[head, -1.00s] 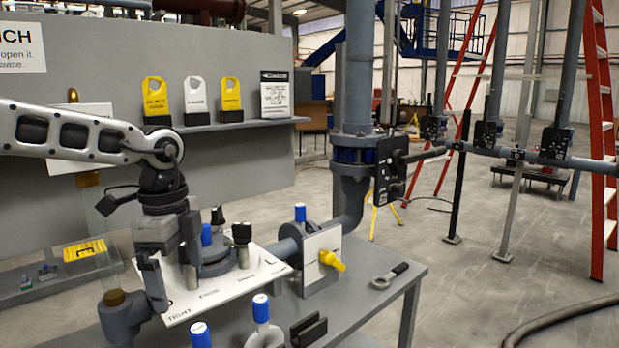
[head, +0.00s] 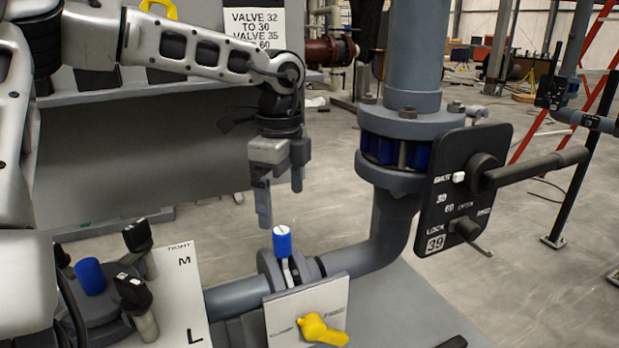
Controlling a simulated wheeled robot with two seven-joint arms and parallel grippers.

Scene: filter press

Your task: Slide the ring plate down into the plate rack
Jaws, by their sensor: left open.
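A blue-capped handle (head: 282,242) stands upright on a light stem between the grey flanges of the pipe, at the lower middle of the head view. It looks like the top of a ring plate, but any ring below is hidden by the flange and the white panel. My left gripper (head: 281,193) points down just above this handle, slightly to its left in the picture. Its fingers are apart with nothing between them, and it looks clear of the handle. No plate rack can be made out now. My right gripper is not in view.
A white panel with a yellow lever (head: 320,330) stands in front of the pipe. A black valve plate (head: 462,190) with a long handle juts out at right. Black knobs and another blue cap (head: 90,277) stand at lower left beside a white lettered plate (head: 180,290).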

